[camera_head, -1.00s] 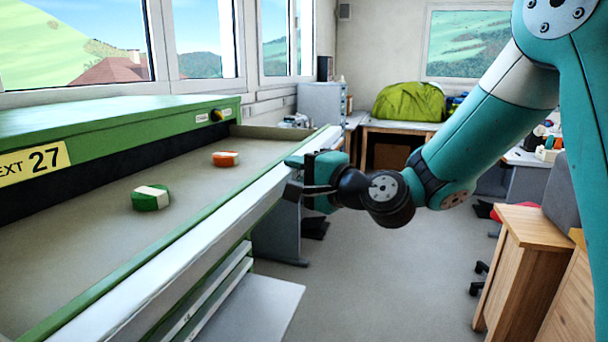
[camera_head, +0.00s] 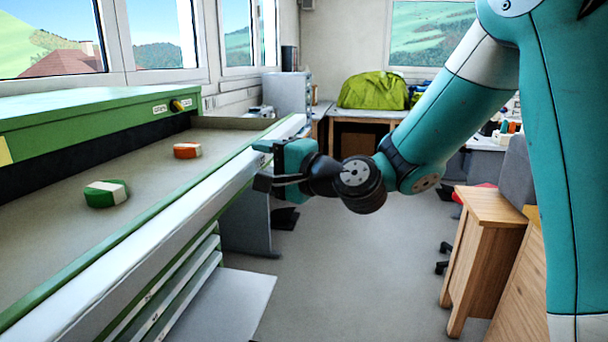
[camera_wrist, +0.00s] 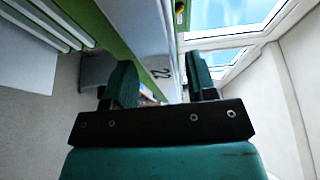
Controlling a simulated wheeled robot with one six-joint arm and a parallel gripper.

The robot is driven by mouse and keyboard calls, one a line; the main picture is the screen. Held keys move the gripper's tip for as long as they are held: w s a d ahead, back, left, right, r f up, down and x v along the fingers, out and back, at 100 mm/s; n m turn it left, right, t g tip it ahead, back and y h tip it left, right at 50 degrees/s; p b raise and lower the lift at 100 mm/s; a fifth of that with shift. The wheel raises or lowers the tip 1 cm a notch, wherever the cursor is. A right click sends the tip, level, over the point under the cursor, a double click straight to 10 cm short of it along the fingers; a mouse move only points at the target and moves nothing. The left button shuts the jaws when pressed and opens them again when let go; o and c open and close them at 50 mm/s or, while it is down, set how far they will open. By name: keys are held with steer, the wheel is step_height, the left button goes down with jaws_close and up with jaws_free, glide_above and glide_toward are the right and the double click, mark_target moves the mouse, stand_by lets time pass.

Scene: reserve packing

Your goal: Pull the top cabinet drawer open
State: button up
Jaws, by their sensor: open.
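My gripper (camera_head: 262,165) is open and empty, beside the white front rail of the long green bench. In the wrist view its two fingers (camera_wrist: 162,82) stand apart with no object between them, and the rail shows beyond. Several long pale fronts with green edges (camera_head: 172,288) are stacked under the bench at lower left, apart from my gripper. A grey cabinet (camera_head: 287,93) stands far back by the window wall. A wooden cabinet (camera_head: 484,237) stands at right. I cannot tell which one has the task's top drawer, and no drawer handle is clear.
On the bench's tray (camera_head: 60,240) lie a green-and-white block (camera_head: 106,193) and an orange-and-white block (camera_head: 187,151). A grey panel (camera_head: 220,305) juts out low at left. A green bag (camera_head: 373,90) lies on a back table. The floor (camera_head: 350,265) between is clear.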

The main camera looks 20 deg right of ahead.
steer(key=b+v, duration=1)
steer(key=v, duration=0.6)
steer(key=shift+b, duration=0.35)
steer(key=shift+s, duration=0.1)
steer(key=s+a+f+n+g+p, duration=0.3)
steer(key=s+a+f+n+g, duration=0.3)
steer(key=a+f+n+g, duration=0.45)
steer(key=s+f+n+g+h+p, duration=0.1)
steer(key=s+f+n+g+h, duration=0.3)
steer(key=s+n, duration=0.4)
steer(key=shift+s+d+f+g+h, duration=0.35)
steer(key=shift+f+h, duration=0.1)
steer(key=shift+h, duration=0.25)
